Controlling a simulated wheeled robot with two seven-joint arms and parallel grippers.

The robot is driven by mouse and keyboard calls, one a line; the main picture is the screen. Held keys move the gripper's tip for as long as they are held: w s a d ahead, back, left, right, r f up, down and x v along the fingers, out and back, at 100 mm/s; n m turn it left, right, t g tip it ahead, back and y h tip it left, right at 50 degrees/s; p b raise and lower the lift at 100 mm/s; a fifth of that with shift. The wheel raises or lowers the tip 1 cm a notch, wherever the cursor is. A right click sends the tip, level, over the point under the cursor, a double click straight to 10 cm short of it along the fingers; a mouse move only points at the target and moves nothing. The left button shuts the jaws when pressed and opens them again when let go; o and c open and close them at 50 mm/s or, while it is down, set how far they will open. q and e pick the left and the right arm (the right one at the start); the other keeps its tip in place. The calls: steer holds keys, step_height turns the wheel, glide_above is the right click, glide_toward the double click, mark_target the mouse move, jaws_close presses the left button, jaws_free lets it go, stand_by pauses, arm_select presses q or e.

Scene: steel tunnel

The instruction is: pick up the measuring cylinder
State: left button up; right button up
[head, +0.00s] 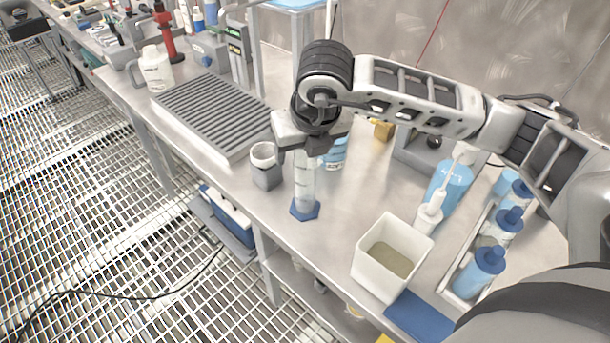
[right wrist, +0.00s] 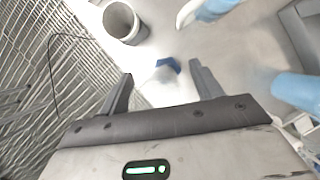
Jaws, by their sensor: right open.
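The measuring cylinder (head: 304,188) is a clear upright tube on a blue six-sided base, standing near the front edge of the steel bench. My right gripper (head: 298,150) is above it, pointing down, and hides its top. In the right wrist view the cylinder (right wrist: 161,84) shows faintly between the two spread fingers of the gripper (right wrist: 161,73), with its blue base beyond them. The gripper is open; I cannot tell whether a finger touches the glass. My left gripper is not in view.
A grey-white cup (head: 266,168) stands just left of the cylinder. A white square bin (head: 372,262) is to the right, near a rack of blue-capped bottles (head: 486,268). A ribbed grey tray (head: 208,112) lies to the left. A blue-labelled bottle (head: 336,155) is behind the cylinder.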

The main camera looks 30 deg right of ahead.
steer(key=c, duration=1.4)
steer(key=shift+r, duration=0.1)
